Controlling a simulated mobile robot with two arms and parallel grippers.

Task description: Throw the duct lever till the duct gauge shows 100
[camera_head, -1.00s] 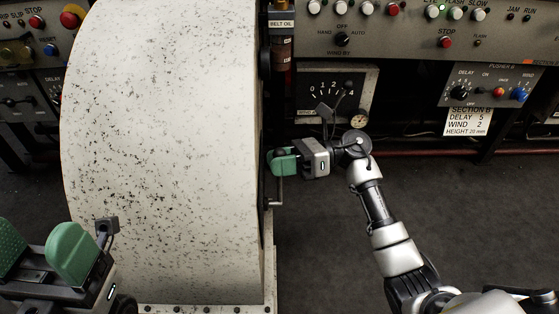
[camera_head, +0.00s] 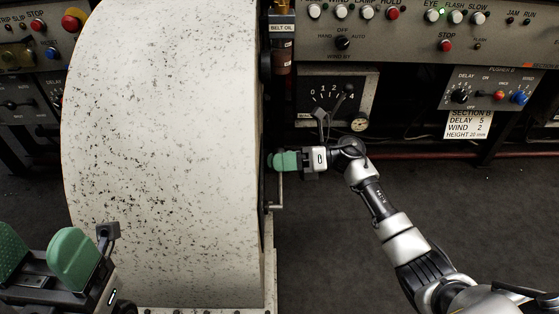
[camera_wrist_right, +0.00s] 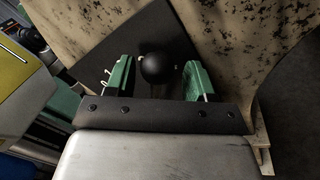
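A round black knob (camera_wrist_right: 157,67), which looks like the lever's end, shows between the green fingers of my right gripper (camera_wrist_right: 159,82) in the right wrist view. The fingers are open, with a gap on each side of the knob. In the head view the right gripper (camera_head: 285,161) is at the right edge of the big speckled drum (camera_head: 165,150), and the knob is hidden there. A dial (camera_head: 330,95) with a 0-to-4 scale and a small round gauge (camera_head: 359,124) stand behind; I cannot read either pointer. My left gripper (camera_head: 40,258) is open and empty at lower left.
A metal bracket or rod (camera_head: 280,190) hangs just below the right gripper. A control panel (camera_head: 420,35) with buttons runs along the back. A pusher box (camera_head: 490,88) and a white section card (camera_head: 468,124) are at right. The dark floor (camera_head: 500,220) at right is clear.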

